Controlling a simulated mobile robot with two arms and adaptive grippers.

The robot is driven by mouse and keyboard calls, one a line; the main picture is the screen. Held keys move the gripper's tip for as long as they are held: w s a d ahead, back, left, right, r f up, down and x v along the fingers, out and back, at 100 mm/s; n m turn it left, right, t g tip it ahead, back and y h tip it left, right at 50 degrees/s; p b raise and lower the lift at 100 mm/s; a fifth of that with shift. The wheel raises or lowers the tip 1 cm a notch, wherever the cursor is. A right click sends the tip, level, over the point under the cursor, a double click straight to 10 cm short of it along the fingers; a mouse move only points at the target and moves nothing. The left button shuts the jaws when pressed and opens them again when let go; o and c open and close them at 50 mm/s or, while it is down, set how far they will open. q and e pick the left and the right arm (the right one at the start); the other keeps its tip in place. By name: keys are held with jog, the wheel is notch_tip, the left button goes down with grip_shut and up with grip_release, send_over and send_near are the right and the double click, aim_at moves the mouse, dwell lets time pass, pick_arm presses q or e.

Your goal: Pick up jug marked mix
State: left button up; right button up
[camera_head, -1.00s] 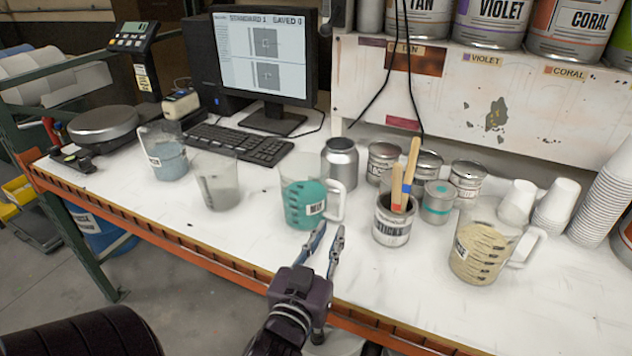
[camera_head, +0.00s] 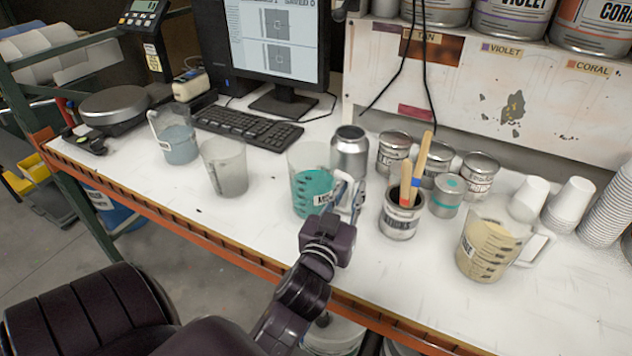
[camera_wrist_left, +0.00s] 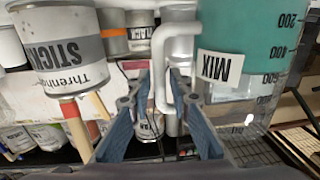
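The jug marked mix (camera_head: 313,190) is a clear measuring jug with teal liquid. It stands on the bench, left of the can of sticks. The wrist view, which is upside down, shows its MIX label on the jug (camera_wrist_left: 247,50) and its white handle (camera_wrist_left: 160,65). My left gripper (camera_head: 350,195) is at the jug's handle side and partly hides the handle in the head view. In the wrist view its blue-grey fingers (camera_wrist_left: 160,110) are apart, with the handle between them. They do not look closed on it. My right gripper is out of view.
A grey jug (camera_head: 225,170) and a blue jug (camera_head: 174,142) stand left; a cream jug (camera_head: 485,246) stands right. Bench front is clear.

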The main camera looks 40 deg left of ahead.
pick_arm(q)
jog(key=c, duration=0.4)
grip_shut()
jog(key=shift+r, duration=0.1)
jog(key=shift+r, duration=0.1)
